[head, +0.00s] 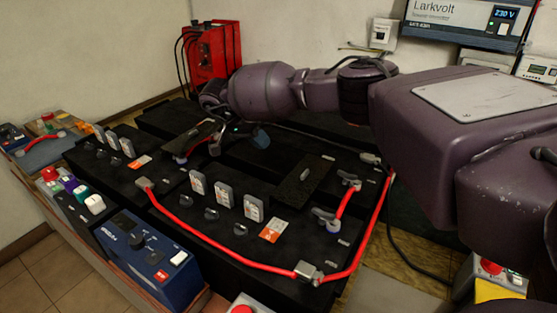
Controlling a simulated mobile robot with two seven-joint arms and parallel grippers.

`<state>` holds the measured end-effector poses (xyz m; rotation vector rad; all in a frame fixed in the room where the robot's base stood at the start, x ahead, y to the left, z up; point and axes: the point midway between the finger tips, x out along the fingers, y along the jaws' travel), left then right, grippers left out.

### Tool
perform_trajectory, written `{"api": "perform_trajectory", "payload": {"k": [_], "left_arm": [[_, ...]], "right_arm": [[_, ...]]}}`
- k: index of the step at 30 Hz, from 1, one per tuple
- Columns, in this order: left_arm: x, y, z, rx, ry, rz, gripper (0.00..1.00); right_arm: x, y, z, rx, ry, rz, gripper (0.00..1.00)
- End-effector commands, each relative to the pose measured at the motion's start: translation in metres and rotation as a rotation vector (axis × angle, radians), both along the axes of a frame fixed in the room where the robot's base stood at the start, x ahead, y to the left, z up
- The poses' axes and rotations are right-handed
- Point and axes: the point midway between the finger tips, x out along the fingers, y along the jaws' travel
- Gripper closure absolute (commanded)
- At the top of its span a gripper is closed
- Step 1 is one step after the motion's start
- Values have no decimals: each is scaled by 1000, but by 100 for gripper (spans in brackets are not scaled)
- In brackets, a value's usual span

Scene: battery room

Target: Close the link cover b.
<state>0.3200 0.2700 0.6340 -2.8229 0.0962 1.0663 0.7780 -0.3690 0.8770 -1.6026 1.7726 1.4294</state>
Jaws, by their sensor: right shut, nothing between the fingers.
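Two dark flat covers with small light handles show on the black battery blocks. One cover (308,184) is at the middle right and seems to lie flat. The other cover (190,139) is farther back and left, seems slightly tilted, and is close beneath my right gripper (216,132). I see no label that tells which is link cover b. My right gripper is shut and empty, reaching in from the right and pointing down. Whether it touches the far cover is hard to tell, as its fingertips are small and dark. My left gripper is not in view.
Red cables (215,247) run along the front and right of the blocks. Grey vent caps (254,207) stand up in rows. A blue meter (150,258) is at the front, a red charger (212,50) at the back. A blue-grey part (261,138) stands right of my gripper.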

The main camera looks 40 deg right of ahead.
Motion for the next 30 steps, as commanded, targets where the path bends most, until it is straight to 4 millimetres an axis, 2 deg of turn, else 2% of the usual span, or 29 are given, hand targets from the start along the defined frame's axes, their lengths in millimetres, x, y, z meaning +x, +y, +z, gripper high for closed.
{"api": "perform_trajectory", "payload": {"k": [5,11,19,23,30], "left_arm": [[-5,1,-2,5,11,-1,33],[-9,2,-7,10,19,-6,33],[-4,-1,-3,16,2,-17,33],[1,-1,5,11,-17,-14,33],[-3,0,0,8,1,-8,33]], "right_arm": [[-6,-11,-14,1,-2,-2,100],[-17,-29,-43,1,0,-3,100],[-31,-53,-81,3,0,-1,100],[-48,-60,-72,3,-8,-1,100],[-64,-66,-74,4,-7,-2,100]]}}
